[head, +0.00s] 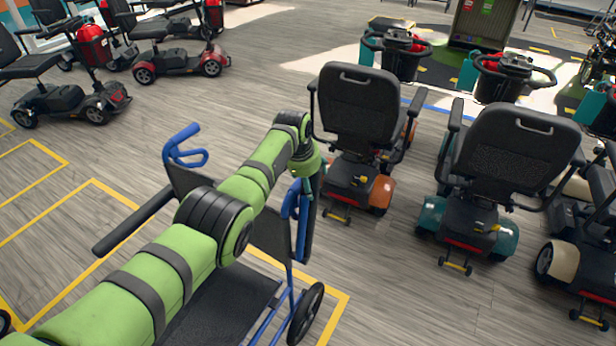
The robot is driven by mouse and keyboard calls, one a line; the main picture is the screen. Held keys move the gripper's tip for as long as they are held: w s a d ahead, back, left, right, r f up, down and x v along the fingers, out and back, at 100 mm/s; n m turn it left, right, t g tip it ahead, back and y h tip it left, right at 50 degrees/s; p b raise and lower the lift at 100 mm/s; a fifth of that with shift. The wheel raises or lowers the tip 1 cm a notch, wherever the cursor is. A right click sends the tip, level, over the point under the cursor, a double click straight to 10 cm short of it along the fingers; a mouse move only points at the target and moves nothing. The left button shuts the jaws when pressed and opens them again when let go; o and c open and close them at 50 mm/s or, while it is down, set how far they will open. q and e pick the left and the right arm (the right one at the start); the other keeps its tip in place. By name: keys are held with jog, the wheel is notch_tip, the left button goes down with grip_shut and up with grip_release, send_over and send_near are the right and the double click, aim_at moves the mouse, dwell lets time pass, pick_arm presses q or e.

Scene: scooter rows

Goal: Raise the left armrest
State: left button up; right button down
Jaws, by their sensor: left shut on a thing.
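A wheelchair with a blue frame (287,309) stands low in the middle of the head view, partly behind my green left arm. Its armrest on the picture's left (130,222) is a dark bar running out from the backrest. A dark upright-looking bar on the picture's right (307,238) seems to be the other armrest; its exact tilt is hard to tell. My left gripper (312,186) points down at the top of this bar and is shut on it; the fingers are mostly hidden by the arm end and the blue push handle. My right gripper is out of view.
A scooter with orange fenders (381,193) stands just beyond my left gripper. A teal-fendered scooter (503,240) stands to its right. Red scooters (176,60) are at the upper left. Yellow lines mark the floor, which is bare at left.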

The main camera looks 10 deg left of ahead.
pick_arm(q)
jog(key=shift+w+d+r, duration=0.1)
jog(key=shift+d, duration=0.5)
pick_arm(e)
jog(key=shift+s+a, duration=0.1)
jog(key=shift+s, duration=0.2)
pick_arm(q)
jog(key=o, duration=1)
jog(key=shift+o, duration=0.2)
jog(key=shift+r, duration=0.1)
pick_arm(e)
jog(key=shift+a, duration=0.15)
pick_arm(q)
jog(key=shift+d, duration=0.1)
jog(key=shift+w+r, duration=0.1)
jog(key=shift+r, duration=0.65)
jog(key=s+a+v, duration=0.1)
jog(key=v, duration=0.9)
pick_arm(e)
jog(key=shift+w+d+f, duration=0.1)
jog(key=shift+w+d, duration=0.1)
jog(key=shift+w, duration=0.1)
pick_arm(q)
jog(key=shift+s+a+f, duration=0.1)
jog(key=shift+f, duration=0.05)
